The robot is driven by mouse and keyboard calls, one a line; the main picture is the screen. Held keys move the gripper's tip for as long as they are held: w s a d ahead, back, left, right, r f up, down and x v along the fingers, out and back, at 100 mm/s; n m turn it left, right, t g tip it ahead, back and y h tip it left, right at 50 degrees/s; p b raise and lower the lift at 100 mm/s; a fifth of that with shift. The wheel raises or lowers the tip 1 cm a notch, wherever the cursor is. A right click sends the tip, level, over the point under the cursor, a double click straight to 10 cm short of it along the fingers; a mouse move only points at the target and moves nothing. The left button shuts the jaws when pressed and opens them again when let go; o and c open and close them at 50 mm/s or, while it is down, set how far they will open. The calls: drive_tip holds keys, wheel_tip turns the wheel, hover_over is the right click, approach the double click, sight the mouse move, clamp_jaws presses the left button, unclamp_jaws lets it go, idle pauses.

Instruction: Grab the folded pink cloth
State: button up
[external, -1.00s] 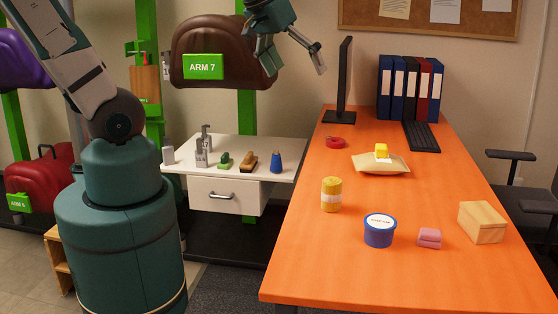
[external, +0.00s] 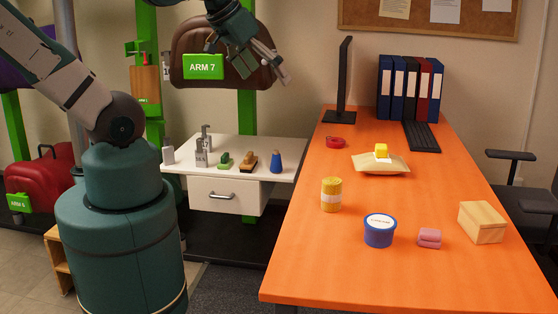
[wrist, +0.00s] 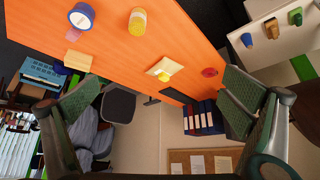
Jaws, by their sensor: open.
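The folded pink cloth (external: 429,238) lies on the orange table (external: 330,270) near its front, between a blue tub (external: 379,231) and a wooden box (external: 482,222). My gripper (external: 266,68) is high in the air, left of the table and in front of the brown saddle, far from the cloth. In the wrist view its two fingers (wrist: 160,105) are spread wide apart with nothing between them.
A yellow roll (external: 331,194) stands left of the tub. A tan tray (external: 368,165) with a yellow item, red tape (external: 335,143), a monitor (external: 345,82) and binders (external: 410,88) are farther back. A white drawer unit (external: 235,180) with small tools stands left of the table.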

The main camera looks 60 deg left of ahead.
drive_tip(key=c, duration=1.7)
